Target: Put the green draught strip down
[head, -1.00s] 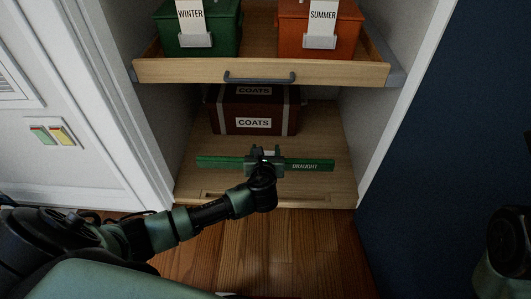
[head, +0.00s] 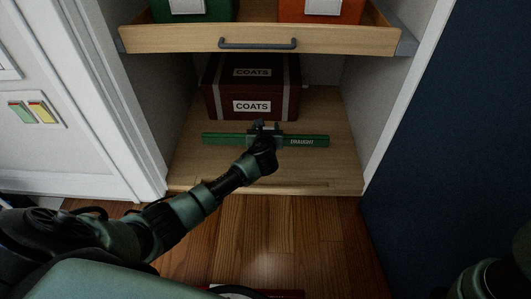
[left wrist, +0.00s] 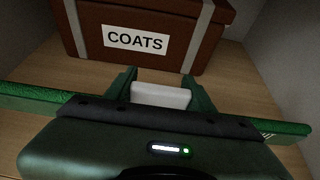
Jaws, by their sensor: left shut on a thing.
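The green draught strip (head: 309,141) lies crosswise in the lower part of the closet, in front of the coats box, with white "DRAUGHT" lettering on its right part. My left gripper (head: 263,130) is shut on the strip near its middle. In the left wrist view the strip (left wrist: 32,97) runs out to both sides of the gripper (left wrist: 160,92). The strip is at or close to the closet floor (head: 202,170); I cannot tell whether it touches. Only part of my right arm shows at the lower right, and its gripper is out of view.
The brown coats box (head: 251,85) with grey straps stands behind the strip; it also shows in the left wrist view (left wrist: 145,15). Above is a pulled-out wooden drawer (head: 170,40) with a green box (head: 218,8) and an orange box (head: 290,8).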

